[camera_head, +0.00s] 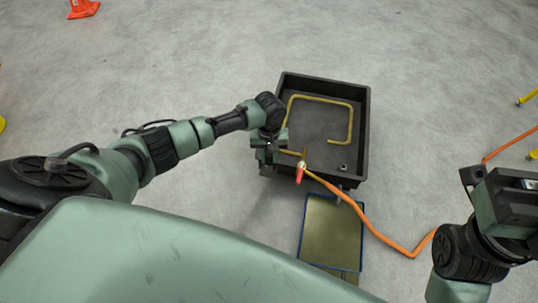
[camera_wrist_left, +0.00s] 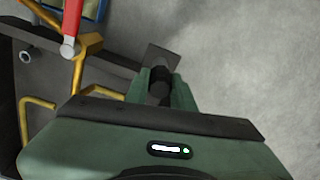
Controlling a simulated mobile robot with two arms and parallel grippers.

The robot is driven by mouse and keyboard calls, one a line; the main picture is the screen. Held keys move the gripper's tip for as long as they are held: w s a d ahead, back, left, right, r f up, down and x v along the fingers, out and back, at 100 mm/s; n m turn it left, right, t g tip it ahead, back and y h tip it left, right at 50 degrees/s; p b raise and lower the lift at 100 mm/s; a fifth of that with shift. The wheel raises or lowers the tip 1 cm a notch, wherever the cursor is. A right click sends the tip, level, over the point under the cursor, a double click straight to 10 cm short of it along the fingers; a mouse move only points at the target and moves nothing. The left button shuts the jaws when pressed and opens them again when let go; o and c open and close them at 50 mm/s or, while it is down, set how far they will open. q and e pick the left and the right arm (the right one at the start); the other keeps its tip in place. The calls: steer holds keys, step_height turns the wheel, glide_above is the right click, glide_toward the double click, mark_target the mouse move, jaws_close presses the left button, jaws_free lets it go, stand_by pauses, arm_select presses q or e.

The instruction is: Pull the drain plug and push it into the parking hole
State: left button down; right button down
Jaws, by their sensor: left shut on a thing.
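The black drain tray (camera_head: 364,130) stands on the floor, with a small round metal fitting (camera_head: 343,168) in its near right corner. The fitting also shows at the left of the left wrist view (camera_wrist_left: 25,57). My left gripper (camera_head: 267,155) is at the tray's near left corner. In the left wrist view its green fingers are shut on a dark round piece, seemingly the plug (camera_wrist_left: 158,84). A grey square plate (camera_wrist_left: 160,58) shows just beyond the fingers, and I cannot tell if the plug touches it. My right gripper (camera_head: 472,178) is apart at the right, its jaws unclear.
A yellow pipe (camera_head: 320,99) runs inside the tray. A red-handled valve (camera_head: 299,174) and an orange hose (camera_head: 370,223) are at the tray's near side. A blue-edged panel (camera_head: 331,232) lies in front. An orange cone (camera_head: 82,9) stands far left.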

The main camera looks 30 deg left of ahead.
arm_select(q)
steer(key=shift+f, duration=0.2)
steer(key=c, duration=1.1)
jaws_free()
steer(key=shift+r, duration=0.1)
